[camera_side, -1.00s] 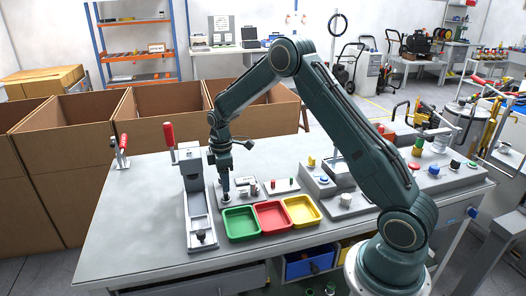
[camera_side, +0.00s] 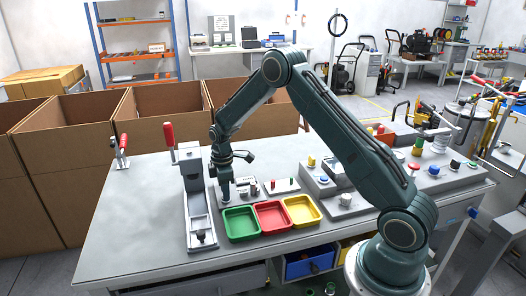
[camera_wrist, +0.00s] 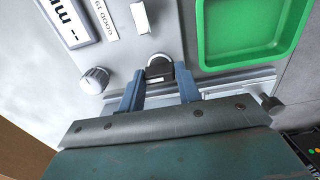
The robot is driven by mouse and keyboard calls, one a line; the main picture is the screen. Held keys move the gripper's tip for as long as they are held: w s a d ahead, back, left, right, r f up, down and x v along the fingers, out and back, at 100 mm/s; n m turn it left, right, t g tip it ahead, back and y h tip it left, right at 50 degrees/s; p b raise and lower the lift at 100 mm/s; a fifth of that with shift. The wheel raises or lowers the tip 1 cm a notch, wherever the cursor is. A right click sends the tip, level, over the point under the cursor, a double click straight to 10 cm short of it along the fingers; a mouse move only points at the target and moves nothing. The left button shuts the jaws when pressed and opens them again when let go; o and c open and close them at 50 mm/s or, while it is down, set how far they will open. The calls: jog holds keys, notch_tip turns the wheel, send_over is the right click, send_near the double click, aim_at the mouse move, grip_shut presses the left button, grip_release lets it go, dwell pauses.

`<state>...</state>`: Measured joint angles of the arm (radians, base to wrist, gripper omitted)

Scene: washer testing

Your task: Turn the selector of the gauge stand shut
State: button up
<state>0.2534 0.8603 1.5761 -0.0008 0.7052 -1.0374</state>
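My gripper (camera_side: 226,197) points down over the grey plate of the gauge stand, behind the green tray (camera_side: 240,224). In the wrist view my gripper (camera_wrist: 159,74) has its two blue fingers apart. A small black-and-silver part (camera_wrist: 158,69) sits between the fingertips, with a gap on each side. A ribbed silver knob (camera_wrist: 95,80) stands left of the fingers on the gauge stand (camera_wrist: 115,55), beside a white label and a small display. I cannot tell which of these two parts is the selector. The side view hides both behind my gripper.
The red tray (camera_side: 272,216) and yellow tray (camera_side: 302,210) stand right of the green tray. A clamp fixture with a red handle (camera_side: 170,140) rises close left of my gripper. A button box (camera_side: 345,203) stands farther right.

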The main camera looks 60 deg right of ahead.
jog(key=shift+m, duration=0.3)
jog(key=m, duration=0.5)
jog(key=shift+m, duration=0.4)
jog(key=m, duration=0.5)
jog(key=shift+m, duration=0.3)
jog(key=o, duration=1)
jog(key=shift+c, duration=0.2)
jog(key=shift+r, duration=0.15)
notch_tip(320, 180, up, 14)
jog(key=shift+f, duration=0.2)
